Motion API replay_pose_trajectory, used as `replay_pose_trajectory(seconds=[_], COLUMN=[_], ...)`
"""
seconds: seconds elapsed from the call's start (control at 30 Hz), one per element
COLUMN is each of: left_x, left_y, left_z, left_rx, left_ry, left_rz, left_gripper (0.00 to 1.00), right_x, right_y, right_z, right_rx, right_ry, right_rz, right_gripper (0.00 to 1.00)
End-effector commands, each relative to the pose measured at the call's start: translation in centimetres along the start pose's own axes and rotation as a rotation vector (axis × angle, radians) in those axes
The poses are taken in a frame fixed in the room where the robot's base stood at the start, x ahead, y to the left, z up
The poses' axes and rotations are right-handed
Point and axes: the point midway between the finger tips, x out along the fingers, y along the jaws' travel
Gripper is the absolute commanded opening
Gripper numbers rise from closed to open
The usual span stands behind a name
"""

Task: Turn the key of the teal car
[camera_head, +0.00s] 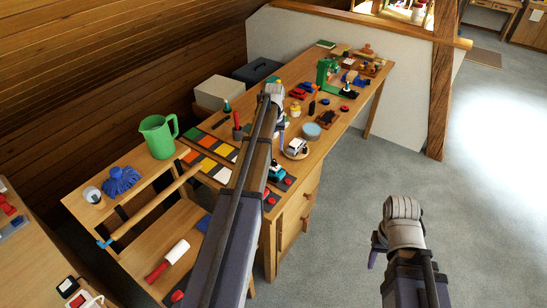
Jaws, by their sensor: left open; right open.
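The small teal car (277,170) is on the wooden workbench (330,143), just right of my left arm, near the bench's front edge. My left arm partly covers the area beside it. No key can be made out on the car at this size. My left gripper (272,93) is beyond the car, over the middle of the bench, apart from it. It is open, and its fingertips are mostly hidden by the arm. My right gripper (376,252) is open and empty over the grey floor, right of the bench and away from the car.
A white toy car (297,147) stands on a round base beyond the teal car. Coloured tiles (208,141), a blue-topped tin (312,131) and a green machine (325,73) are also on the bench. A green jug (158,136) stands left. A timber post (442,80) rises at right.

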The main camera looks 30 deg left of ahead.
Motion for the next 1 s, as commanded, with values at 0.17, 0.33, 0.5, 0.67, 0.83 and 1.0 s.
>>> replay_pose_trajectory(seconds=[0.17, 0.33, 0.5, 0.67, 0.83, 1.0], left_x=[-0.2, -0.3, -0.3, -0.1, 0.6, 2.3], left_y=[0.1, 0.1, 0.1, 0.1, 0.1, 0.1], left_z=[0.1, 0.1, 0.1, 0.1, 0.1, 0.1], left_rx=[-0.393, -0.631, -0.72, -0.726, -0.724, -0.724], left_ry=[0.0, 0.0, 0.0, 0.0, 0.0, 0.0], left_rz=[0.0, 0.0, 0.0, 0.0, 0.0, 0.0], left_gripper=[0.57, 0.57, 0.57, 0.57, 0.57, 0.57], right_x=[-0.2, -0.2, -0.3, -0.1, 0.6, 2.3], right_y=[0.0, 0.0, 0.0, 0.0, -0.1, -0.2], right_z=[0.0, 0.0, 0.0, 0.0, 0.0, -0.1], right_rx=[0.0, 0.0, 0.0, 0.0, 0.0, 0.0], right_ry=[0.0, 0.0, 0.0, 0.0, 0.0, 0.0], right_rz=[0.0, 0.0, 0.0, 0.0, 0.0, 0.0], right_gripper=[0.5, 0.5, 0.5, 0.5, 0.5, 0.5])
